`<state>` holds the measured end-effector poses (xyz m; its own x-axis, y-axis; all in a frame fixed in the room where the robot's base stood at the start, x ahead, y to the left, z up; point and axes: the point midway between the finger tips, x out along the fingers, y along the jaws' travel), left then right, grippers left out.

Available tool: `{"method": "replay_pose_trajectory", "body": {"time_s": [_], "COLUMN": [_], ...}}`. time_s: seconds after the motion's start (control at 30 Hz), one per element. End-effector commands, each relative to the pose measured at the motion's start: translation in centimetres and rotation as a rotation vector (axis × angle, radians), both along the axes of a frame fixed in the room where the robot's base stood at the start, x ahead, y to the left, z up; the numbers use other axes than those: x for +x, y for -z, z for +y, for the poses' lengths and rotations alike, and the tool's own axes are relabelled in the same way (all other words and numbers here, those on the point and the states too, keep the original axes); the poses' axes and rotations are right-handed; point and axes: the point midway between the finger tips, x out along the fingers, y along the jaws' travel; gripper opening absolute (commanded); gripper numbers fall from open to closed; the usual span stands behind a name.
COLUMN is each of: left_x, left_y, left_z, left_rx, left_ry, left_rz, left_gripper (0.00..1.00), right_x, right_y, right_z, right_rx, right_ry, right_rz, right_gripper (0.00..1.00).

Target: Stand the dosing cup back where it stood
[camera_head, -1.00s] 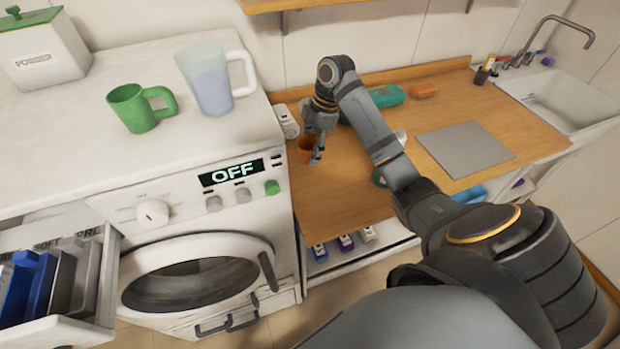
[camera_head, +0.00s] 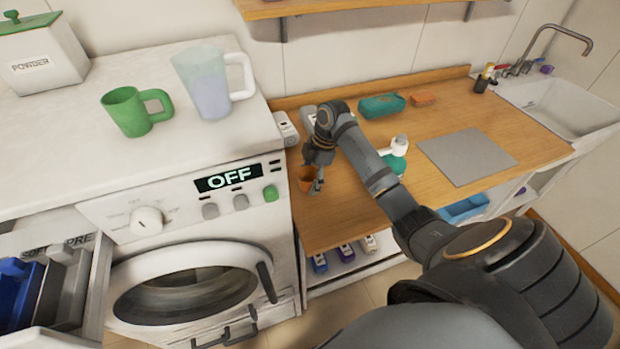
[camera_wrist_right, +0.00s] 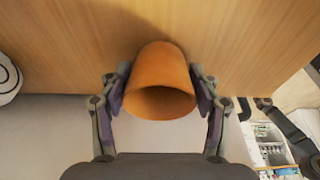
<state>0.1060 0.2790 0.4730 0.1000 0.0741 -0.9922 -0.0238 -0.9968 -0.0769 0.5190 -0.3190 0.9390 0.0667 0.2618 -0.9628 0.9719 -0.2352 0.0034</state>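The dosing cup, a small orange cup (camera_head: 306,180), is at the left part of the wooden counter, near the washing machine. My right gripper (camera_head: 315,172) is around it from above. In the right wrist view the cup (camera_wrist_right: 160,85) sits between the two fingers (camera_wrist_right: 160,98), which press against its sides, and its open mouth faces the camera. Whether its base touches the wood cannot be told. My left gripper is not in view.
The washing machine (camera_head: 145,190) carries a green mug (camera_head: 130,112), a clear jug (camera_head: 208,85) and a powder box (camera_head: 45,60). A teal case (camera_head: 382,105), a green bottle (camera_head: 396,160) and a grey mat (camera_head: 467,153) are on the counter. A sink (camera_head: 565,105) is far right.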

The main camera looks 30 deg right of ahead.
Motion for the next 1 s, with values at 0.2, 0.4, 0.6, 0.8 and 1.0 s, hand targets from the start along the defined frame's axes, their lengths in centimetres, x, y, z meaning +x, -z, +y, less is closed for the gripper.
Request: {"method": "replay_pose_trajectory", "body": {"time_s": [0.2, 0.4, 0.6, 0.8, 1.0], "left_x": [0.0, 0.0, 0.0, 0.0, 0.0], "left_y": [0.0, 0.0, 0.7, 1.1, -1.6], "left_z": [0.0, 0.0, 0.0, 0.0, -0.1], "left_rx": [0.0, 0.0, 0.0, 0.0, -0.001], "left_ry": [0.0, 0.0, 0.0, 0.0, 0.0], "left_rz": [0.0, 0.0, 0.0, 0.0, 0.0], "left_gripper": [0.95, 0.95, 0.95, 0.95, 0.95], "right_x": [0.0, 0.0, -0.1, -0.4, -0.7], "right_y": [0.0, -0.1, -2.7, -7.8, -11.4], "right_z": [0.0, 0.0, -0.9, -2.1, -3.0], "right_rx": [0.0, 0.0, -0.005, -0.003, -0.001], "right_ry": [0.0, 0.0, 0.001, 0.0, 0.001], "right_rz": [0.0, -0.001, -0.005, -0.004, 0.0], "right_gripper": [0.81, 0.81, 0.81, 0.81, 0.81]}}
